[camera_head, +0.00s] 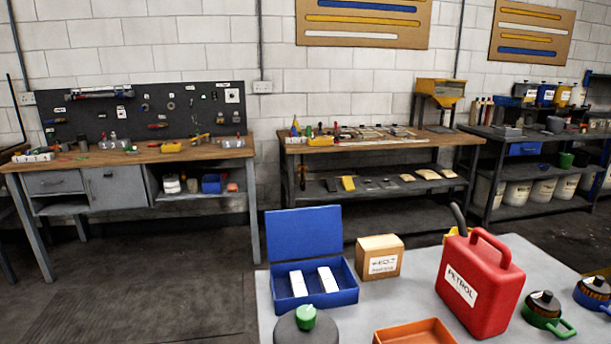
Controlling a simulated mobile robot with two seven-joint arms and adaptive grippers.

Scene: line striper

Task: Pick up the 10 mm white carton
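Two white cartons stand in an open blue box on the grey table in front of me. The left white carton (298,283) and the right white carton (328,279) are side by side with a gap between them. No size marking is readable on either, so I cannot tell which is the 10 mm one. The blue box (318,300) has its lid (304,233) raised at the back. Neither of my grippers is in view.
On the grey table (415,299) a brown cardboard box (379,257) stands right of the blue box. A red petrol can (480,283) is further right. A green-capped dark container (306,326) and orange tray (415,333) are in front. Workbenches line the wall.

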